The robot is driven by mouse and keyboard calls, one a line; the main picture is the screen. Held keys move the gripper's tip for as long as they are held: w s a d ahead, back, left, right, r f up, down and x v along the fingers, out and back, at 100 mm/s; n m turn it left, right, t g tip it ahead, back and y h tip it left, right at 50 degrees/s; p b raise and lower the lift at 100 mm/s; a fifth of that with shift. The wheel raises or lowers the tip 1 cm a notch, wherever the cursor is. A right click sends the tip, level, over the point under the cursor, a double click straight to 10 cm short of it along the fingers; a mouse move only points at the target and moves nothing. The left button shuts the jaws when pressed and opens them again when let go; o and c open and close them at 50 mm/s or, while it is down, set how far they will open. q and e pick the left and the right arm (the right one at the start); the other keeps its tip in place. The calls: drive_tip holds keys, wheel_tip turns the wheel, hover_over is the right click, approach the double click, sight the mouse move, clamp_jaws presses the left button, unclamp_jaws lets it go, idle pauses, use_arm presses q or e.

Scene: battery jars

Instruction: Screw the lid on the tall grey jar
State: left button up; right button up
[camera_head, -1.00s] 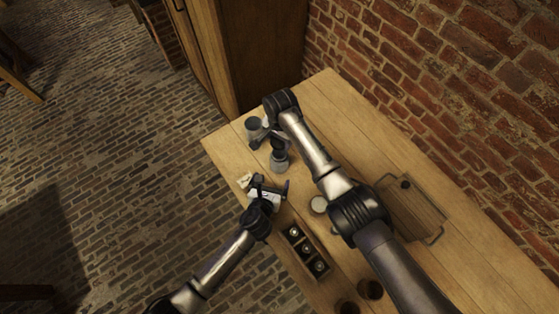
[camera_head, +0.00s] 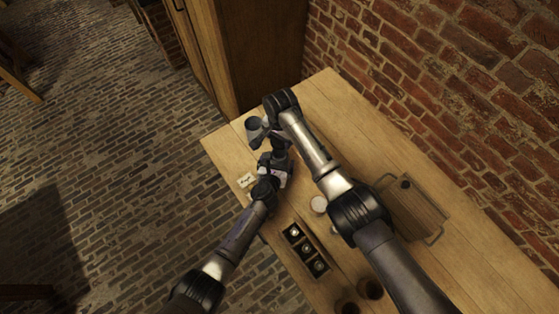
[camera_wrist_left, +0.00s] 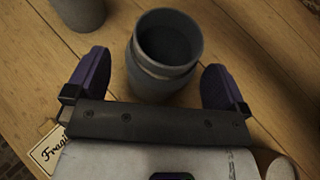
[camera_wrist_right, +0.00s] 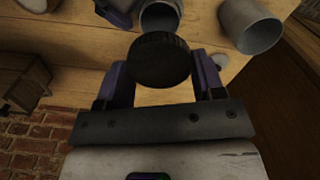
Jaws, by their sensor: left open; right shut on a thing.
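A grey jar with a narrower neck and an open mouth (camera_wrist_left: 150,84) stands upright between the fingers of my left gripper (camera_wrist_left: 157,75), which is open with a finger on either side. In the right wrist view the jar (camera_wrist_right: 160,14) shows partly behind the lid. My right gripper (camera_wrist_right: 165,78) is shut on a dark round lid (camera_wrist_right: 160,60), which is held near the jar's mouth; I cannot tell the exact gap. In the head view my left gripper (camera_head: 275,170) largely hides the jar, just below my right gripper.
A second grey container (camera_head: 253,125) stands close by at the table's far end. A "Fragile" card (camera_head: 246,180) lies near the left edge. A compartmented wooden box (camera_head: 306,249), a pale round piece (camera_head: 319,204) and a wooden tray (camera_head: 420,210) lie nearer. A brick wall borders the right.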

use_arm(q)
drive_tip(key=shift+w+d+f, duration=0.1)
drive_tip(key=shift+w+f, duration=0.1)
drive_tip(key=shift+w, duration=0.35)
drive_tip(key=shift+w+d+f, duration=0.2)
drive_tip(key=shift+w, duration=0.15)
drive_tip(key=c, duration=1.3)
use_arm(e)
hover_over(279, 160)
drive_tip(key=w, duration=0.3)
drive_tip(key=shift+d+f, duration=0.15)
drive_tip(key=shift+f, duration=2.4)
drive_tip(key=shift+f, duration=0.9)
drive_tip(key=shift+f, duration=0.5)
